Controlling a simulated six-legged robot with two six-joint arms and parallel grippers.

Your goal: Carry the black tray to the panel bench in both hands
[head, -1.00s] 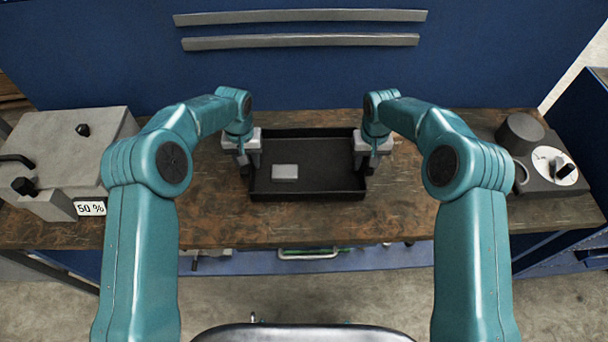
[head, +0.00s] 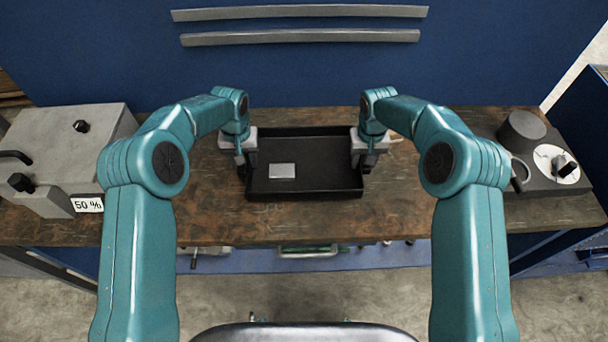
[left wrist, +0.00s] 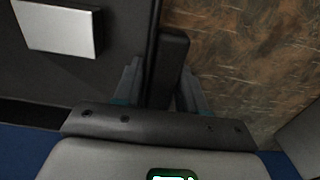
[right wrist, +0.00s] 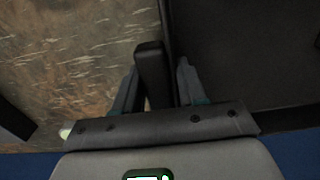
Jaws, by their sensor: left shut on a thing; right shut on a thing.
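The black tray (head: 305,186) is at the middle of the wooden bench in the head view, held level between my two grippers. A small light-grey block (head: 282,171) lies in it, left of its middle; the block also shows in the left wrist view (left wrist: 58,28). My left gripper (head: 243,170) is shut on the tray's left handle (left wrist: 168,65). My right gripper (head: 365,165) is shut on the right handle (right wrist: 152,70). I cannot tell whether the tray's underside touches the bench.
The wooden bench (head: 215,220) runs across the view. A grey box (head: 60,150) labelled 50 % stands at the left. A blue wall with two grey rails (head: 300,38) is behind. Grey floor is in front.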

